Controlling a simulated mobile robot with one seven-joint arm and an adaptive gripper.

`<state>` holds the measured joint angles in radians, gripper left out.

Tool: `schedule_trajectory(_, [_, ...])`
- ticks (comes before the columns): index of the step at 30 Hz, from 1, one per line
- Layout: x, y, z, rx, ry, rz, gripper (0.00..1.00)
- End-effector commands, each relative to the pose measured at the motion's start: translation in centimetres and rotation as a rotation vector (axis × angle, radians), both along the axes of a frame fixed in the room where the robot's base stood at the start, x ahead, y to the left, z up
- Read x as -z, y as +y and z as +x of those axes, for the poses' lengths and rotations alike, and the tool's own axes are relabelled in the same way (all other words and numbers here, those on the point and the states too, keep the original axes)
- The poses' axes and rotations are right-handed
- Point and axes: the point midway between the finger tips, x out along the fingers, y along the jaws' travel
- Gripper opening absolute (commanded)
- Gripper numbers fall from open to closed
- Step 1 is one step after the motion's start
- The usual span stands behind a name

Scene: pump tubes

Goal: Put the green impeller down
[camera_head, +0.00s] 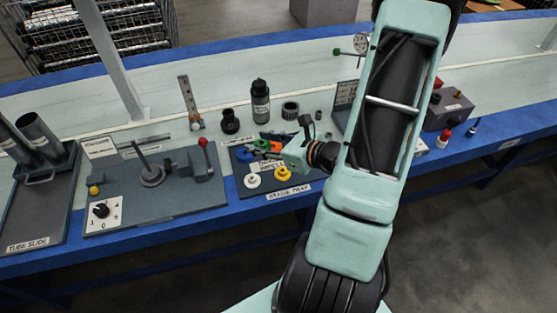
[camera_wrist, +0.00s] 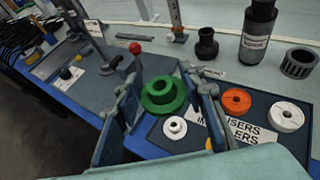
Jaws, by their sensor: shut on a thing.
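The green impeller (camera_wrist: 163,95) is a flanged disc with a raised hub. In the wrist view it sits between the two fingers of my gripper (camera_wrist: 165,86), which is shut on it. It lies over the left edge of the dark parts tray (camera_wrist: 268,143); I cannot tell if it touches the tray. In the head view the green impeller (camera_head: 262,144) is partly hidden by my gripper (camera_head: 268,153), which reaches in from the right over the tray (camera_head: 240,166).
The tray holds an orange ring (camera_wrist: 236,101), a white ring (camera_wrist: 286,117), a small white part (camera_wrist: 175,127) and a yellow part (camera_head: 282,173). A red-knobbed lever (camera_head: 203,142) stands just left.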

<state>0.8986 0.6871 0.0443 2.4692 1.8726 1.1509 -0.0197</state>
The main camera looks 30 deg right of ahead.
Motion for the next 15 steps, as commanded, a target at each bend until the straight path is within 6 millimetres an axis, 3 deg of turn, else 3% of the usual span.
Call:
schedule_trajectory(1, [1.3,-1.0,-1.2,0.067,0.008,0.012,0.02])
schedule_trajectory(6, [4.1,-3.3,-3.9,0.206,0.003,0.007,0.02])
schedule_trajectory(15, [6.1,-4.8,-5.3,0.275,-0.006,-0.006,0.02])
